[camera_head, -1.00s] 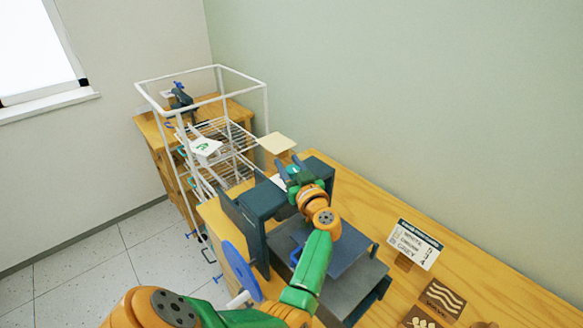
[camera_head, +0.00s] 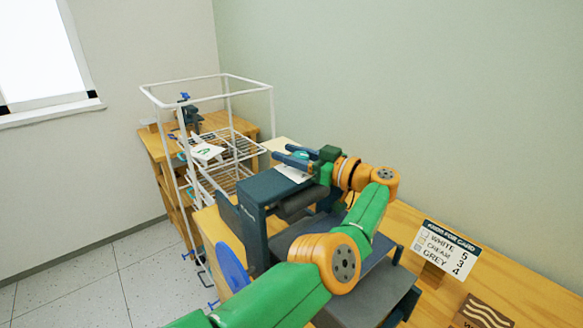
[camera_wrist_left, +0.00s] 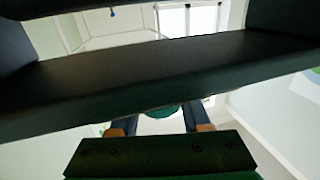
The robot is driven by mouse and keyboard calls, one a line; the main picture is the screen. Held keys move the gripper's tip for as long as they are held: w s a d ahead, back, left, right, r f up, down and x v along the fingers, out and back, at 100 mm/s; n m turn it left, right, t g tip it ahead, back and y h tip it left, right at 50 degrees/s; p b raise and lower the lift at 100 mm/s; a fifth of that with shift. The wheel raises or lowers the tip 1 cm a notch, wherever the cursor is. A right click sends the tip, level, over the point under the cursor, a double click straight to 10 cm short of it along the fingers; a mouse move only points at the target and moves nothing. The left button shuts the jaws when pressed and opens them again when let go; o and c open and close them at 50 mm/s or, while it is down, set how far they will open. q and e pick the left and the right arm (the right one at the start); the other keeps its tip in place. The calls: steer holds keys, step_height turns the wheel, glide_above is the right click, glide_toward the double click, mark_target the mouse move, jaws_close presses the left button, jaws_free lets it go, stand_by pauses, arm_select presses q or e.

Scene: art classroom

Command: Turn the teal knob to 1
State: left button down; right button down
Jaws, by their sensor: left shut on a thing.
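The teal knob (camera_head: 301,155) shows as a small patch between the fingers of my left gripper (camera_head: 283,153), above the top of the dark blue-grey press (camera_head: 262,191). My left gripper comes in from the right, level with the press top, and is shut on the knob. In the left wrist view the knob (camera_wrist_left: 162,110) is a teal edge between the two fingers (camera_wrist_left: 160,119), mostly hidden by a dark bar. A white plate (camera_head: 293,174) lies on the press top below the fingers. The knob's setting cannot be read. My right gripper is not in view.
A sign (camera_head: 446,249) on the wooden table (camera_head: 530,285) lists white 5, cream 3, grey 4. A white wire rack (camera_head: 225,170) stands left of the press. A blue wheel (camera_head: 232,267) is on the press's left side. A patterned block (camera_head: 483,313) lies at lower right.

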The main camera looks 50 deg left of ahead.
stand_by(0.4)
arm_select(q)
steer(key=c, duration=0.6)
jaws_free()
steer(key=shift+c, duration=0.2)
steer(key=shift+o, duration=1.4)
steer(key=shift+a+f, duration=0.1)
steer(key=shift+a, duration=0.1)
